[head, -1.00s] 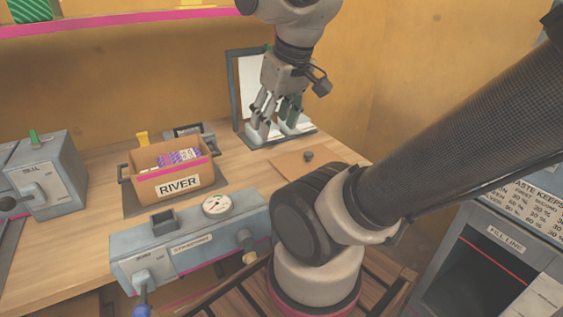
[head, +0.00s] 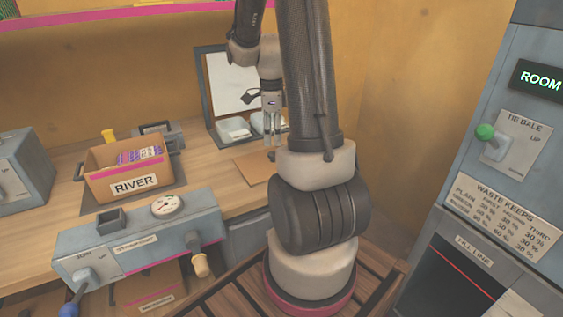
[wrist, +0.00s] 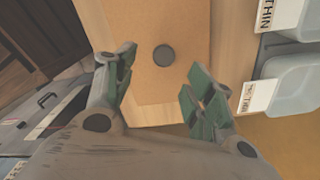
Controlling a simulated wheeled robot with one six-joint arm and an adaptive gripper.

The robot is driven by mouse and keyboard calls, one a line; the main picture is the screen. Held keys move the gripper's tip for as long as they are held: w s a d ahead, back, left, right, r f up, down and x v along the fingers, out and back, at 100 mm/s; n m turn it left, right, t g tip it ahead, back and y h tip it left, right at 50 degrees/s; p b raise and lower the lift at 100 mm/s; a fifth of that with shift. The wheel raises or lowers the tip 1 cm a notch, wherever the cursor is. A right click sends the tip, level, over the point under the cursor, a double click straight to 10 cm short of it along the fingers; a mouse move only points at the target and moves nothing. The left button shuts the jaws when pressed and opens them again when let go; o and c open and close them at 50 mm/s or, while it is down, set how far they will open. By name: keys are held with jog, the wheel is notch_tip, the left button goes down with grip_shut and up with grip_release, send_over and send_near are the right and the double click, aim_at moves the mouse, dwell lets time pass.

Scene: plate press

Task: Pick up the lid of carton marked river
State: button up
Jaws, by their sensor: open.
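The carton marked RIVER (head: 134,183) stands open on the bench in the head view, with purple and white items inside. The lid (head: 254,168) is a flat brown board lying on the bench to the right of the carton, partly hidden by my arm. In the wrist view the lid (wrist: 150,80) shows a round dark knob (wrist: 164,56). My gripper (wrist: 158,95) is open and empty, with its green-padded fingers spread over the lid's near end and the knob a little beyond them. In the head view my gripper (head: 271,143) points down above the lid.
Two pale trays (head: 233,129) stand behind the lid; in the wrist view they lie to its right, a tray labelled THIN (wrist: 297,78) among them. A grey machine with a gauge (head: 140,240) fills the bench front. A lever panel (head: 512,145) stands at right.

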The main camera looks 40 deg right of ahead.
aim_at(273, 153)
jog(key=m, duration=0.3)
jog(key=shift+w+d, duration=0.1)
jog(key=shift+w, duration=0.15)
jog(key=shift+f+m, duration=0.2)
jog(key=shift+m, duration=0.1)
notch_tip(273, 153, down, 8)
jog(key=shift+r, duration=0.25)
jog(key=shift+c, duration=0.4)
jog(key=c, duration=1.1)
